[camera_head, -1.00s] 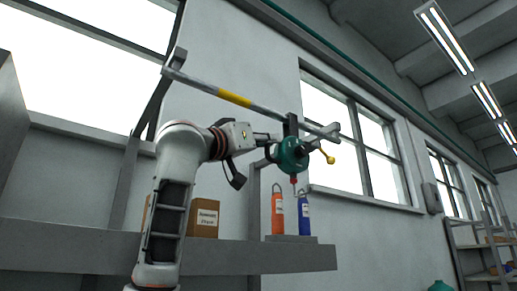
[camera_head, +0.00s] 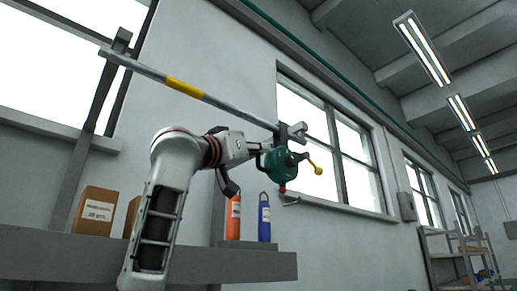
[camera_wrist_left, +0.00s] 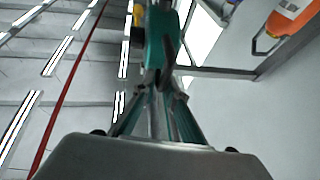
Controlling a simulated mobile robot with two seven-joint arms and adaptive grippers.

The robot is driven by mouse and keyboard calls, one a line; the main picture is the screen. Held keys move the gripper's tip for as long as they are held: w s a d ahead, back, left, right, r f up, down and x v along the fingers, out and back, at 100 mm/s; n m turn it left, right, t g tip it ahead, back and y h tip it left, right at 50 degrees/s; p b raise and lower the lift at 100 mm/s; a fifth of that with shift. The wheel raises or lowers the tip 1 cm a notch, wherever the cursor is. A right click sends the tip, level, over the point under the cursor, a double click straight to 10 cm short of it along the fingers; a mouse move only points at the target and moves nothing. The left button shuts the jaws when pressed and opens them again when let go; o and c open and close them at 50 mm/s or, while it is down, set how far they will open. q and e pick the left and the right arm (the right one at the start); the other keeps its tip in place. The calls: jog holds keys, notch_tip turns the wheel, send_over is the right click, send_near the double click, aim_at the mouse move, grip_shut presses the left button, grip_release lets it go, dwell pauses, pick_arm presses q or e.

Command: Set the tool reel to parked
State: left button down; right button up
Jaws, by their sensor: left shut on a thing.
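The tool reel (camera_head: 281,163) is a green drum with a dark hub, a yellow-knobbed lever (camera_head: 316,168) and a red fitting and hook below. It hangs from a grey rail (camera_head: 230,105) that slopes down to the right, close to the rail's right end bracket (camera_head: 298,131). A yellow band (camera_head: 185,87) marks the rail well to its left. My left gripper (camera_head: 258,153) is shut on the reel's left side, where a handle is mostly hidden. The left wrist view shows the green reel part (camera_wrist_left: 158,45) between the fingers (camera_wrist_left: 158,112). My right gripper is out of view.
A grey shelf (camera_head: 130,257) below carries cardboard boxes (camera_head: 96,210), an orange bottle (camera_head: 233,218) and a blue bottle (camera_head: 264,219). Windows and a grey wall stand behind. The space right of the reel looks open.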

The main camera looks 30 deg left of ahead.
pick_arm(q)
jog(key=c, duration=2.3)
grip_release()
jog(key=shift+a+r, duration=0.15)
jog(key=shift+a, duration=0.1)
jog(key=shift+c, duration=0.2)
jog(key=shift+o, duration=0.9)
jog(key=shift+w, duration=0.25)
jog(key=shift+s+d+f, duration=0.1)
jog(key=shift+s+f, duration=0.25)
jog(key=shift+s, duration=0.2)
jog(key=v, duration=1.1)
